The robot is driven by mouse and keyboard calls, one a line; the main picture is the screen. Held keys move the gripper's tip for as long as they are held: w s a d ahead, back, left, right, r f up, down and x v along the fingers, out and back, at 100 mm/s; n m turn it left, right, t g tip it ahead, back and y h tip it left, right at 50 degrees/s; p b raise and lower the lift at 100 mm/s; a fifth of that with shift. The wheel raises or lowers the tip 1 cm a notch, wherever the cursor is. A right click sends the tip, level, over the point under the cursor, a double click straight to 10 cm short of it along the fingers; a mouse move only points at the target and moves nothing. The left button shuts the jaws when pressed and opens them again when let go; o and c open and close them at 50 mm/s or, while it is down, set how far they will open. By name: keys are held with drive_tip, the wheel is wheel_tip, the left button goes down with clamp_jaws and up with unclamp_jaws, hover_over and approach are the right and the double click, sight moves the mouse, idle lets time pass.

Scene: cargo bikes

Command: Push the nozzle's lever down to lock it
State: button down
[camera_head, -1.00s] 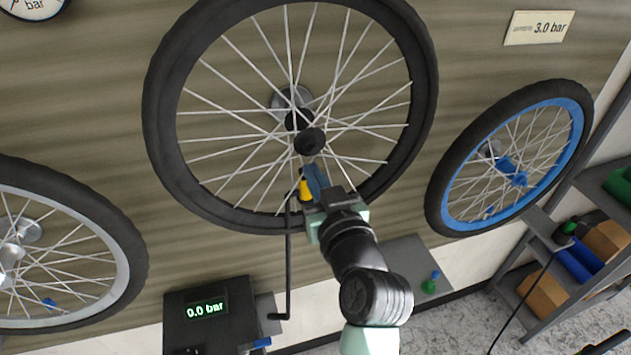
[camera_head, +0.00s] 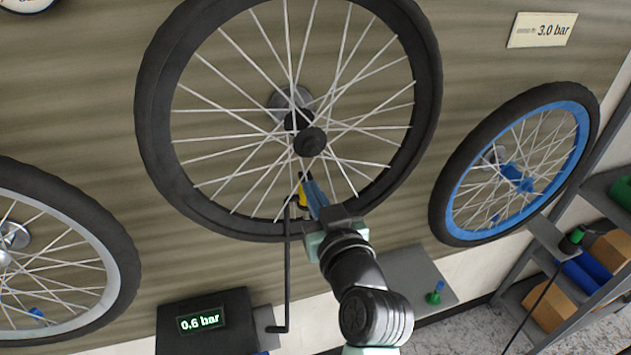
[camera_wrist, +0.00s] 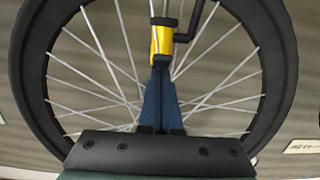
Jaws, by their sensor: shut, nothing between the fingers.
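The yellow and black nozzle (camera_head: 302,190) sits at the lower spokes of the large middle wheel (camera_head: 160,150), at the end of the bent black hose (camera_head: 287,270). In the wrist view the nozzle (camera_wrist: 163,40) is upright, just beyond my fingertips. My gripper (camera_head: 309,180) has blue fingers shut with nothing between them. It also shows in the wrist view (camera_wrist: 160,72), its tips at the nozzle's lower end; I cannot tell whether they touch. I cannot tell the lever apart from the yellow body or read its angle.
A black pump box (camera_head: 205,325) at the lower left shows 0.6 bar. A sign (camera_head: 543,30) reads 3.0 bar. A blue-rimmed wheel (camera_head: 455,215) hangs at right and a silver-rimmed wheel (camera_head: 125,270) at left. A grey shelf (camera_head: 410,285) with a green-blue item stands below.

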drive_tip(key=v, duration=0.9)
drive_tip(key=shift+s+r+b, duration=0.2)
drive_tip(key=shift+b, duration=0.1)
